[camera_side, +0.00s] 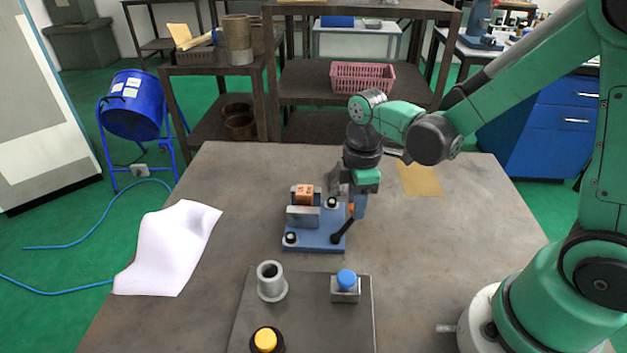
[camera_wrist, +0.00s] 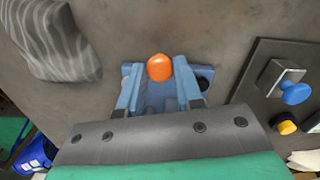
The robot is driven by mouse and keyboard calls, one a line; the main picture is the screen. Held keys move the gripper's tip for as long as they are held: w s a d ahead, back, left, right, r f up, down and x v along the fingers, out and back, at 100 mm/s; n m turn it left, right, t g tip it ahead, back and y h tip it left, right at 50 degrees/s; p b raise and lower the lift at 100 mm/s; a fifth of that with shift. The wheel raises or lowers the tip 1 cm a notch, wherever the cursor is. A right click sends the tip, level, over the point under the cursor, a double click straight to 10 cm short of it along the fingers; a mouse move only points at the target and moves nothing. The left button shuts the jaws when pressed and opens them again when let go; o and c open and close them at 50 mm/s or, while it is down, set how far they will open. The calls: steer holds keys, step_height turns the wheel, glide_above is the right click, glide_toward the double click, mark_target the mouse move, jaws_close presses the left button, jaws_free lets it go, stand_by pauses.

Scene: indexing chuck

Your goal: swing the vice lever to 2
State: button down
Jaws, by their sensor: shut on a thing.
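In the wrist view the knob (camera_wrist: 159,68) shows between the blue fingers of my gripper (camera_wrist: 158,85). The fingers partly hide the lever, and I can read no position numbers.
A dark plate (camera_side: 310,315) in front carries a grey flanged tube (camera_side: 270,281), a blue button (camera_side: 346,279) and a yellow button (camera_side: 265,340). A white sheet (camera_side: 170,247) lies at the left, and a yellow-brown sheet (camera_side: 420,179) behind. The table's right middle is clear.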

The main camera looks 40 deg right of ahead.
steer(key=w+n, duration=0.1)
steer(key=n, duration=0.2)
steer(key=shift+w+a, duration=0.35)
steer(key=shift+w, duration=0.05)
steer(key=shift+w+a+n, duration=0.2)
steer(key=shift+w+n, duration=0.05)
steer(key=shift+n, duration=0.45)
steer(key=shift+w+a+n, duration=0.15)
steer(key=shift+w+n, duration=0.1)
steer(key=shift+n, duration=0.45)
steer(key=c, duration=0.6)
jaws_free()
step_height(320, 180, up, 6)
steer(key=shift+f, duration=0.2)
